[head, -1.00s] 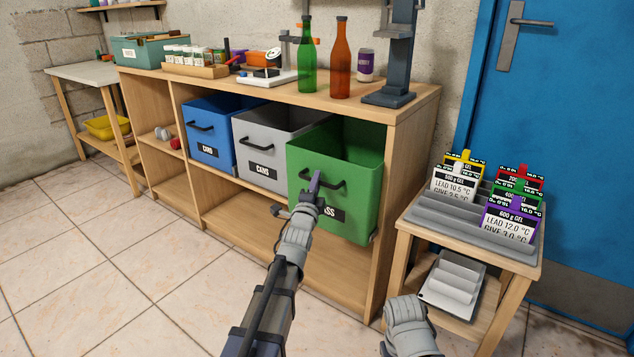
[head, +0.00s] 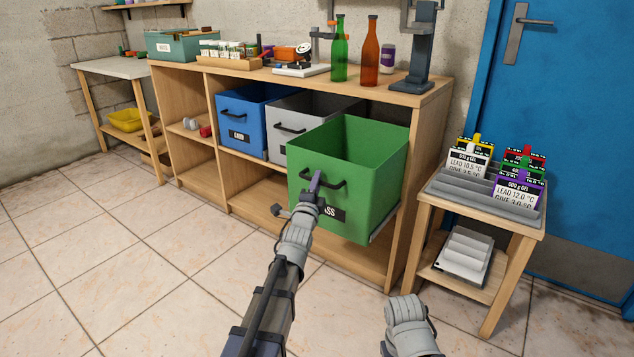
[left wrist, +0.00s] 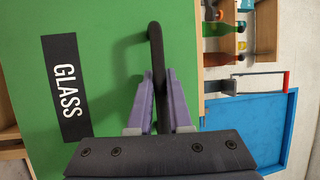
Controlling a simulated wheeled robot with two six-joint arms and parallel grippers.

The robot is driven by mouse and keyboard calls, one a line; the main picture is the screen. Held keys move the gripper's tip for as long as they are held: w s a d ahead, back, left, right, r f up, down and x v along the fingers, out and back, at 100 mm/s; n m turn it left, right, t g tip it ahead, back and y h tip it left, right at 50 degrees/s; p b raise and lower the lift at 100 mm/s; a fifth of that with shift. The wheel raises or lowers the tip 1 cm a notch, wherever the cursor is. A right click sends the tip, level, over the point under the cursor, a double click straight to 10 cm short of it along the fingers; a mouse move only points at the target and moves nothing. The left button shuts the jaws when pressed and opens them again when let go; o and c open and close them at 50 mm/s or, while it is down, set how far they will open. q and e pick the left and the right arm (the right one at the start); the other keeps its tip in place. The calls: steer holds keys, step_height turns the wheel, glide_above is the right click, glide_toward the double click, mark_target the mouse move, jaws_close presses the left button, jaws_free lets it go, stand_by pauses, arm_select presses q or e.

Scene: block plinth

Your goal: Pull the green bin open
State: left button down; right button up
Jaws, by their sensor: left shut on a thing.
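The green bin (head: 375,195) is pulled well out of the shelf unit, its open top showing an empty-looking inside. Its front has a black handle and a label reading GLASS, partly hidden by my arm in the head view. My left gripper (head: 316,184) is at the handle. In the left wrist view my left gripper (left wrist: 160,98) has its purple fingers on either side of the black handle (left wrist: 155,50), shut on it, with the GLASS label (left wrist: 65,88) to the left. My right arm shows at the bottom, but its fingers do not show.
The blue bin (head: 240,115) and grey bin (head: 292,128) sit in the shelf unit (head: 432,105). Bottles stand on its top. A small stand (head: 530,235) with labelled gel packs is right of the unit. Tiled floor (head: 130,260) in front is clear.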

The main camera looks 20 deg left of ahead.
arm_select(q)
steer(key=c, duration=0.8)
jaws_free()
steer(key=shift+c, duration=0.2)
steer(key=shift+s, duration=0.1)
steer(key=s+f+b, duration=0.1)
steer(key=s, duration=0.6)
steer(key=shift+s+d+f, duration=0.2)
steer(key=shift+s, duration=0.05)
